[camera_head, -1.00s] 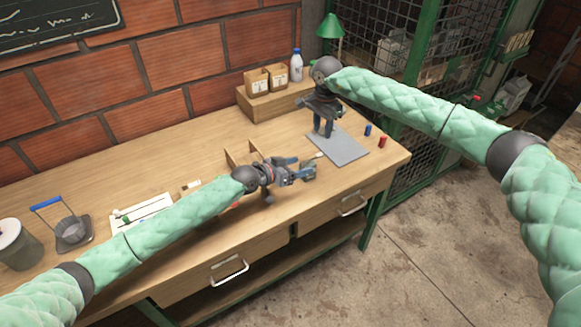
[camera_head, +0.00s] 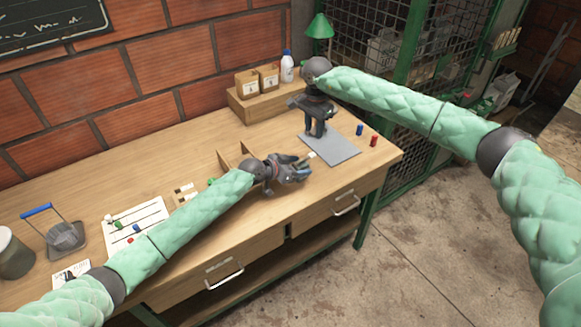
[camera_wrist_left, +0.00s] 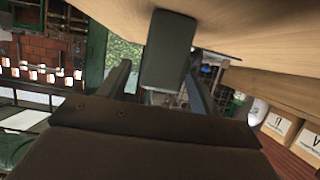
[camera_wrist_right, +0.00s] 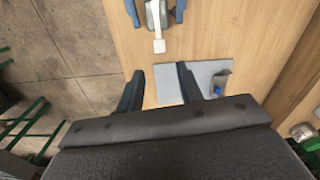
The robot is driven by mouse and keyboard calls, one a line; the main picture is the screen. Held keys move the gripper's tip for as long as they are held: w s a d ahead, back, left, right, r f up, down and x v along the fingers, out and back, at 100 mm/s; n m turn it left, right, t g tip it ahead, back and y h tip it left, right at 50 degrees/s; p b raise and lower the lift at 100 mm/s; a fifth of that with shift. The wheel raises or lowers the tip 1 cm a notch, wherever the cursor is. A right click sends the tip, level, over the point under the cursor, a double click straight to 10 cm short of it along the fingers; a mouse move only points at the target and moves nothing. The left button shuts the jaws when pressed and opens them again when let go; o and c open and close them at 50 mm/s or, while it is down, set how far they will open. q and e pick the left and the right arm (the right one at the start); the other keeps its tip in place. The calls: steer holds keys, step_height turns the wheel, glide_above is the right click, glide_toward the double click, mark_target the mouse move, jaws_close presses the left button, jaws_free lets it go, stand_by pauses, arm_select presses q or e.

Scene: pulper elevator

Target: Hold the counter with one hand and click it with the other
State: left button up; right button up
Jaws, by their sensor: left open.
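The counter (camera_head: 303,172) is a small grey-green block with a white tip, near the table's front edge. In the right wrist view it shows at the top (camera_wrist_right: 155,14), its white tip pointing toward the grey mat. My left gripper (camera_head: 304,168) is open around it. In the left wrist view the block (camera_wrist_left: 168,52) sits between the two fingers, with gaps on both sides. The fingers partly hide it in the head view. My right gripper (camera_head: 316,134) points down over the mat beside the counter. In the right wrist view its fingers (camera_wrist_right: 157,82) are apart and empty.
The grey mat (camera_head: 340,152) lies below my right gripper, with blue (camera_head: 360,130) and red (camera_head: 374,141) small cylinders beside it. A wooden riser (camera_head: 255,106) with boxes and a bottle stands behind. A sheet with coloured pieces (camera_head: 155,210) lies left.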

arm_select(q)
steer(key=shift+w+d+f, duration=0.25)
steer(key=shift+w+d, duration=0.05)
steer(key=shift+d, duration=0.1)
steer(key=c, duration=1.1)
arm_select(e)
steer(key=shift+c, duration=0.5)
jaws_close()
